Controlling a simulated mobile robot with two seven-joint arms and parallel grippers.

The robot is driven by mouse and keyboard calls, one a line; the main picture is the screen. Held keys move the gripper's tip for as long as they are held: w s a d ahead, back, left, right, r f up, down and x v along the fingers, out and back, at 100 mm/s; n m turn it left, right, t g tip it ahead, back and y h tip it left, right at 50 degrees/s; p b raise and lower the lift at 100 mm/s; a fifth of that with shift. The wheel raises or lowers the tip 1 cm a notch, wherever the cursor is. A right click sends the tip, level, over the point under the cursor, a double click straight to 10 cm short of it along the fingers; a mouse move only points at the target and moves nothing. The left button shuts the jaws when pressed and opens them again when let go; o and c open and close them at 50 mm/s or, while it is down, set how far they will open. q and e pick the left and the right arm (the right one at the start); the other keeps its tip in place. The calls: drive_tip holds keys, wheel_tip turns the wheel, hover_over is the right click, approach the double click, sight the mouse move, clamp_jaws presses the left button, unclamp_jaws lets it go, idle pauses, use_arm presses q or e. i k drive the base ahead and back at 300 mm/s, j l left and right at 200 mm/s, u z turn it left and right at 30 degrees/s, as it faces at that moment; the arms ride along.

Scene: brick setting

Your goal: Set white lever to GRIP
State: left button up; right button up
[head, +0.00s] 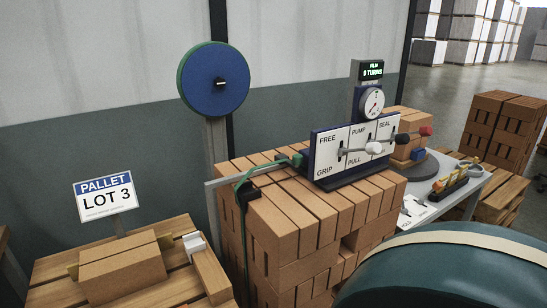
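A white lever with a round white knob (374,148) sticks out of the white-faced panel (327,158). Its metal shaft starts near the first column, which is marked FREE at the top and GRIP at the bottom. The shaft points out to the right, about level in the picture, at mid height of the panel. I cannot tell exactly which mark it is set to. Neither of my grippers is in view, and nothing touches the lever.
A black-knobbed lever (402,138) and a red-knobbed lever (425,131) stand close right of the white one. A gauge (372,103) rises behind. The panel sits on stacked bricks (291,215) with a green strap. A large teal rounded object (450,275) fills the lower right.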

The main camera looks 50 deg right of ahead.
sight(375, 148)
drive_tip(key=z, duration=1.65)
